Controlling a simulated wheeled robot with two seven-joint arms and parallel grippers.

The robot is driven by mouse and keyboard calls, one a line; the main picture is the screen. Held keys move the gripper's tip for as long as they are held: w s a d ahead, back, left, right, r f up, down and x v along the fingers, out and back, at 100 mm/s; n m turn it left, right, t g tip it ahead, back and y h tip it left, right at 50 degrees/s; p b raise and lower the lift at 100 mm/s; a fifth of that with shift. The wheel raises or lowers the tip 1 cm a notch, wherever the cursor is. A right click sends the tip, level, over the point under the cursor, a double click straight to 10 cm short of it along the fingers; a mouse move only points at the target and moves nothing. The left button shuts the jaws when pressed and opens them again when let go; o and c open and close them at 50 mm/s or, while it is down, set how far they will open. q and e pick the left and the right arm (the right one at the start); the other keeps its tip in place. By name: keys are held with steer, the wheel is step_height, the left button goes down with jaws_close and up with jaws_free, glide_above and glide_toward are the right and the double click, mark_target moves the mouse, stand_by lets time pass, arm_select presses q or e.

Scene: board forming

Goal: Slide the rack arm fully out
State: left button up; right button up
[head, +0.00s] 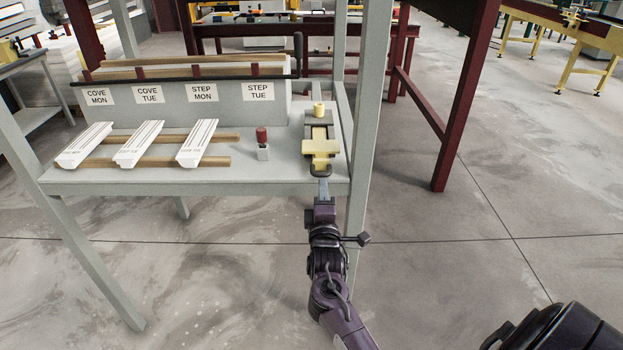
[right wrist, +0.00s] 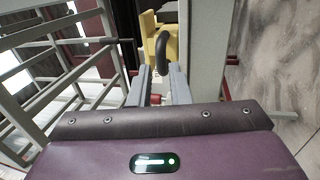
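The rack arm (head: 321,147) is a yellow slide piece on a dark base at the right end of a grey shelf. A dark curved handle (head: 321,171) sits at its front edge. It also shows as a black hoop in the right wrist view (right wrist: 162,50), with yellow (right wrist: 149,28) behind it. My right gripper (head: 322,186) reaches the handle from the front. In the right wrist view its two grey fingers (right wrist: 160,72) stand close together with the handle's lower end between their tips; they look closed on it. My left gripper is not in view.
Three white moulding pieces (head: 139,144) lie on wooden strips at the shelf's left. A small red-topped block (head: 262,144) stands left of the rack arm. A labelled grey box (head: 185,103) is behind. A grey post (head: 366,100) rises close on the right. The floor in front is clear.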

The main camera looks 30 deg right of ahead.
mark_target(322, 176)
steer(key=x, duration=0.5)
steer(key=shift+w+d, duration=0.15)
steer(key=shift+w, duration=0.15)
jaws_close()
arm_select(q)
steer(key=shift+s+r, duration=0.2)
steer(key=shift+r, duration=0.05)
